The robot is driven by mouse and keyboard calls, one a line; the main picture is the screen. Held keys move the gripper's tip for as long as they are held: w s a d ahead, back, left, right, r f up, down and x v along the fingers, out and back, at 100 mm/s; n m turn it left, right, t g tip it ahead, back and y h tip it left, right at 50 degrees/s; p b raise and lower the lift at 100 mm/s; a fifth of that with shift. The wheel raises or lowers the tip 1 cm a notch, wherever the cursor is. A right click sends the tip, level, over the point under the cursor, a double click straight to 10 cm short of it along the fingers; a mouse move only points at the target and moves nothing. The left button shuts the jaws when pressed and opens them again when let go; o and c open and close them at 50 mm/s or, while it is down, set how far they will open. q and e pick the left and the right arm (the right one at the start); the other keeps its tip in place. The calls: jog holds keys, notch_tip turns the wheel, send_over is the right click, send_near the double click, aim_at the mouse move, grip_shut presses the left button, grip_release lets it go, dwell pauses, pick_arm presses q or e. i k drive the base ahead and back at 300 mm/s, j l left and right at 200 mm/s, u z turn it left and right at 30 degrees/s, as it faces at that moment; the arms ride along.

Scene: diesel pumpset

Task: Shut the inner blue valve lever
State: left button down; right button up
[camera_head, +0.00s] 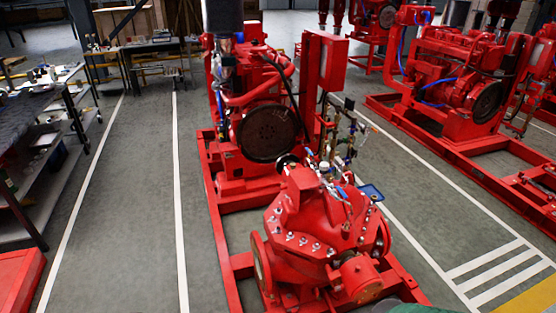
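A red diesel pumpset stands in the middle, with a red pump casing (310,222) at the front. Behind and above the casing is a cluster of thin pipes and small valves (335,150). Small blue parts show there: one near the top of the casing (341,192) and one higher up on the pipes (353,128). They are too small to tell which is the inner valve lever or whether it is open or shut. Neither of my grippers is in view.
A red engine (265,125) and an upright red box (333,62) stand behind the pump. A small blue flat piece (371,192) sits to its right. Other red pumpsets (460,90) stand at right, shelves (50,150) at left. Clear floor (130,210) lies left of the pumpset.

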aim_at(310, 154)
jog(key=j+z, duration=0.2)
jog(key=j, duration=1.9)
jog(key=i+j+z, duration=0.15)
jog(key=i+j, duration=1.05)
jog(key=i+l, duration=0.15)
jog(key=i, duration=0.25)
jog(key=i+l, duration=0.15)
jog(key=i, duration=0.2)
jog(key=z, duration=0.05)
